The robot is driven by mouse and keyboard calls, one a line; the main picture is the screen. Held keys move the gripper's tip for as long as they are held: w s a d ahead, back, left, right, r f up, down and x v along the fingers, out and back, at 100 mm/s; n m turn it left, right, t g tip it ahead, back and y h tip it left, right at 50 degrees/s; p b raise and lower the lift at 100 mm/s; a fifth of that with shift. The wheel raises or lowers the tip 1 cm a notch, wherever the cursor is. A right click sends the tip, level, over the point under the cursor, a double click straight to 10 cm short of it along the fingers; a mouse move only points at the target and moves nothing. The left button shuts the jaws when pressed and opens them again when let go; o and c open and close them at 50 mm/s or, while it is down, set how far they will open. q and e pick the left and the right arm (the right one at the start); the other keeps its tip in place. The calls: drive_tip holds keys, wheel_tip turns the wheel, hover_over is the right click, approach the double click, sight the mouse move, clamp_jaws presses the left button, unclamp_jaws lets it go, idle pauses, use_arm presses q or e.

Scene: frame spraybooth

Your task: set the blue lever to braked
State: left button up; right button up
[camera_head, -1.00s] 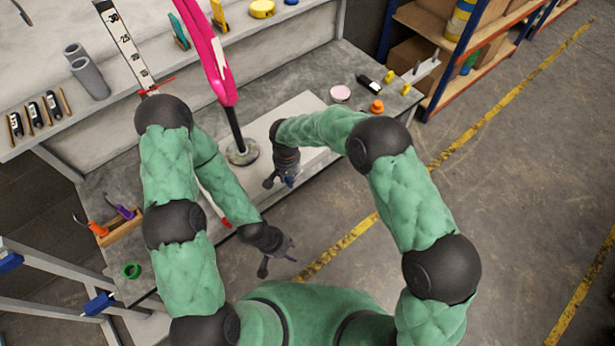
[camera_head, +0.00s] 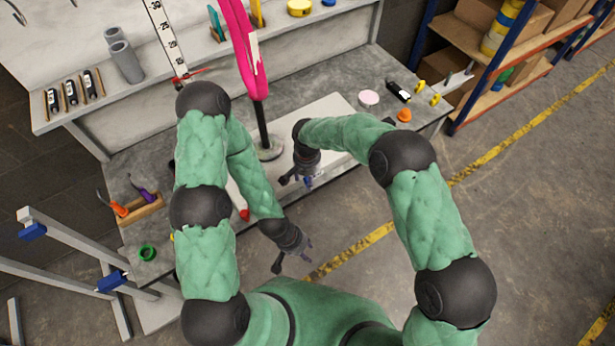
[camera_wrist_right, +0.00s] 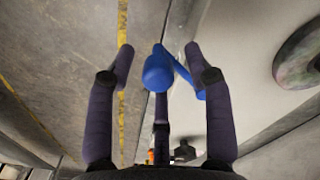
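The blue lever (camera_wrist_right: 160,72) shows in the right wrist view, with a rounded knob nearest the camera and a thin arm running to the right. My right gripper (camera_wrist_right: 160,55) is open, with its fingers on either side of the lever's knob and not visibly closed on it. In the head view my right gripper (camera_head: 301,181) is over the bench's front edge, and a small blue bit shows at its fingertips. My left gripper (camera_head: 293,262) hangs lower, apart from the bench, seemingly open and empty. The lever's mount is mostly hidden.
A pink frame (camera_head: 240,45) stands on a black post with a round base (camera_head: 268,149) behind my right gripper. A grey rack with blue clamps (camera_head: 111,281) is at lower left. A wooden tool holder (camera_head: 140,209) and a green ring (camera_head: 147,253) lie on the bench's left.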

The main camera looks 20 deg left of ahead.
wheel_tip(320, 180, up, 12)
idle(0.6)
idle(0.5)
drive_tip(key=s+d+f+g+y+p, duration=0.1)
drive_tip(key=s+d+f+y, duration=0.3)
drive_tip(key=d+f, duration=0.95)
drive_tip(key=s+d+f+m, duration=0.1)
drive_tip(key=s+d+f, duration=0.2)
drive_tip(key=s+d, duration=0.2)
drive_tip(key=s+d+f+m+t+p, duration=0.1)
drive_tip(key=s+d+f, duration=0.3)
drive_tip(key=s, duration=0.7)
drive_tip(key=shift+s+d+m+p, duration=0.3)
drive_tip(key=shift+d+m, duration=0.1)
drive_tip(key=shift+d, duration=0.45)
